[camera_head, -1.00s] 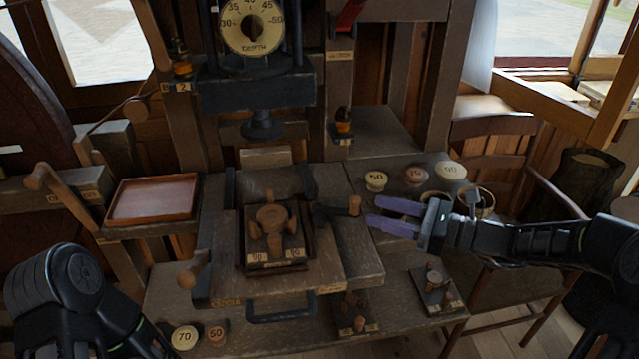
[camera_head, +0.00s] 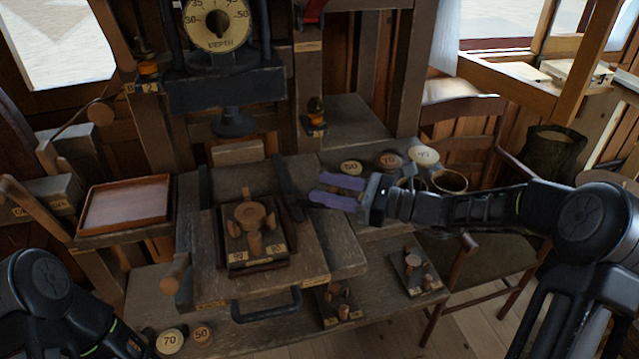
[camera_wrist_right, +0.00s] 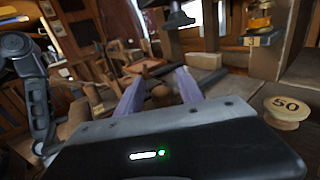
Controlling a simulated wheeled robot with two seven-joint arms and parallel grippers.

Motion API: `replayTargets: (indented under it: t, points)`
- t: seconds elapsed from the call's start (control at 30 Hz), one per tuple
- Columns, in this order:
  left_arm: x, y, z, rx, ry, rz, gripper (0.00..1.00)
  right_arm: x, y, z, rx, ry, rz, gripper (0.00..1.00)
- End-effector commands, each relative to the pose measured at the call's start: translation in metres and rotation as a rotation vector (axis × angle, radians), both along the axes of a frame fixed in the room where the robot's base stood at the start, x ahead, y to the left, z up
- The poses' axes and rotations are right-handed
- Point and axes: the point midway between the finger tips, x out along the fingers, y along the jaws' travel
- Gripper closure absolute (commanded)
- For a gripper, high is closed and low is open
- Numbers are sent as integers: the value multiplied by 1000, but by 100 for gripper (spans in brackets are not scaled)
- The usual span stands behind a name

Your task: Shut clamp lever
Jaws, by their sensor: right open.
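The clamp lever (camera_head: 294,208) is a dark bar at the right side of the wooden clamp bed (camera_head: 309,258), its knob end mostly hidden by my right gripper. A brown knob (camera_wrist_right: 162,91) shows between the fingers in the right wrist view. My right gripper (camera_head: 313,190) has purple fingers, spread apart, with their tips at the lever's end; I cannot tell whether they touch it. A square fixture with a turned wooden piece (camera_head: 249,215) sits on the bed left of the lever. My left arm shows at the lower left, its gripper out of frame.
Numbered spools (camera_head: 388,160) stand at the back right, beside round cups (camera_head: 448,181). A press with a depth dial (camera_head: 217,25) rises behind the bed. A reddish tray (camera_head: 125,204) is at left. Small peg boards (camera_head: 417,273) lie in front.

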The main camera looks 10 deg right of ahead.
Motion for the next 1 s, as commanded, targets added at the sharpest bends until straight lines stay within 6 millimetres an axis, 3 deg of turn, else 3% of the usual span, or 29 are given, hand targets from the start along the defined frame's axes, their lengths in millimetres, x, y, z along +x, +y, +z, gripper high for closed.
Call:
replayTargets:
  t: [0.2,0.47,1.0]
  points:
    - [0,0,4,0,0,0,54,10,16,0,-1,1,0,55]
    - [0,0,4,0,0,0,54,10,17,-1,-1,1,-1,55]
    - [0,0,4,0,0,0,54,10,16,-1,-1,1,-1,99]
